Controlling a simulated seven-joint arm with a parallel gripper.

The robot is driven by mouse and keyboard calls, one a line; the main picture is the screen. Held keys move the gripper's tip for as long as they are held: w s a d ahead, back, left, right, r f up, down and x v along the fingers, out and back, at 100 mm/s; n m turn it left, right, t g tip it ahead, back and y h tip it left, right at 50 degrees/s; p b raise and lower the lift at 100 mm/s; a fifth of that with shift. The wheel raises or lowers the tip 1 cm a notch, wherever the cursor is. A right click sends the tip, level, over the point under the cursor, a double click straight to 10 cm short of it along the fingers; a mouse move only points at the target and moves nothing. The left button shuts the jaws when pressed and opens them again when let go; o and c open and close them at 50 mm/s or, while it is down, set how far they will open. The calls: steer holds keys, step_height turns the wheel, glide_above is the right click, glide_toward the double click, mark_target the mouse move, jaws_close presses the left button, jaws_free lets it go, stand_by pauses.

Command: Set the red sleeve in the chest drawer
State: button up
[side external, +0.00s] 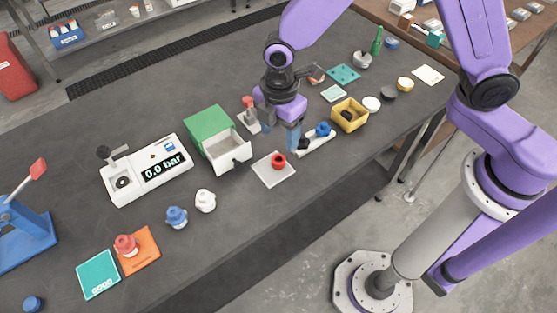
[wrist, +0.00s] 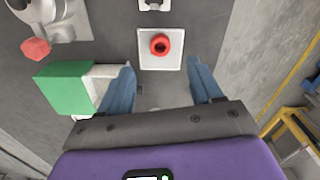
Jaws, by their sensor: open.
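The red sleeve (side external: 278,162) is a short ring with a dark hole in its middle. It sits on a pale square plate (side external: 266,174) on the grey bench; in the wrist view the sleeve (wrist: 160,52) is on the plate (wrist: 146,62), ahead of my fingertips. The chest (side external: 209,124) has a green top, and its white drawer (side external: 232,157) stands pulled out, left of the plate. My gripper (wrist: 162,78) is open and empty, above the bench near the plate.
A white pressure device (side external: 146,170) reading 0.0 bar stands left of the chest. White (side external: 205,201) and blue (side external: 176,217) knobbed pieces stand in front. A yellow bin (side external: 349,115) and a tray with a blue piece (side external: 323,129) are at right. The bench's front edge is close to the plate.

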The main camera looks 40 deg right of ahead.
mark_target(277, 160)
steer(key=shift+a+f, duration=0.15)
steer(key=shift+f, duration=2.1)
steer(key=shift+a+f, duration=0.15)
steer(key=shift+f, duration=2.1)
jaws_close()
steer(key=shift+r, duration=0.75)
steer(key=s+d+r, duration=0.8)
steer(key=s+r, duration=0.3)
steer(key=shift+s+r, duration=0.25)
